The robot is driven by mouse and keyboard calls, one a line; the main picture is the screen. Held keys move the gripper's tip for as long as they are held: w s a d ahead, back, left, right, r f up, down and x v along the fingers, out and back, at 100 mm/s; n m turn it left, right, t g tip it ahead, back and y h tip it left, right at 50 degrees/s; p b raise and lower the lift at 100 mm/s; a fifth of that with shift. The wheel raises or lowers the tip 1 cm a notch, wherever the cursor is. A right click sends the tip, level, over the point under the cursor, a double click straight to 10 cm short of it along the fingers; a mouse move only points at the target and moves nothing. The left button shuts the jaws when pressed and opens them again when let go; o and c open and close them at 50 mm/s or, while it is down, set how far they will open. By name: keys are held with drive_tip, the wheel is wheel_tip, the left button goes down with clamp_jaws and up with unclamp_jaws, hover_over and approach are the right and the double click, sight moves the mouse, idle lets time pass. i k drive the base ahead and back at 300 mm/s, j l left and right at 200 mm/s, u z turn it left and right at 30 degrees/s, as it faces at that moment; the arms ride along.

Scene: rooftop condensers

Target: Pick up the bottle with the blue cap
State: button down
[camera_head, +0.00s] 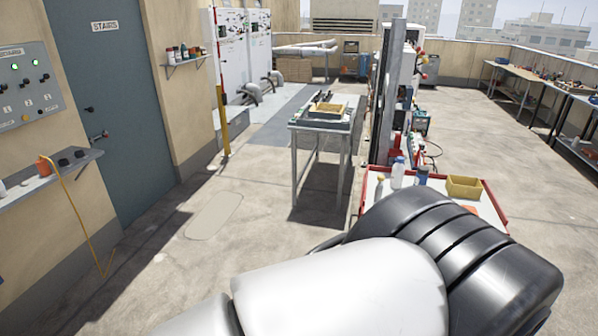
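A white bottle (397,175) with what looks like a blue cap stands upright on the red-edged cart (492,203), near the cart's back left. A smaller dark blue item (422,176) stands just right of it. A small pale bottle (379,186) stands to its left. My gripper is not in view. My own arm links fill the lower middle and right of the picture and hide the cart's front.
A yellow bin (464,187) sits on the cart. A grey metal table (322,124) with a tray stands beyond, left of a tall rack (388,95). Open concrete floor (255,215) lies left of the cart.

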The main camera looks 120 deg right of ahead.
sight(396, 181)
drive_tip(key=z, duration=4.65)
drive_tip(key=i+z, duration=0.15)
drive_tip(key=i, duration=0.6)
drive_tip(key=i+z, duration=0.15)
drive_tip(key=i, duration=0.65)
drive_tip(key=i+j+z, duration=0.15)
drive_tip(key=i, duration=0.6)
drive_tip(key=i+j, duration=0.25)
drive_tip(key=i+z, duration=0.05)
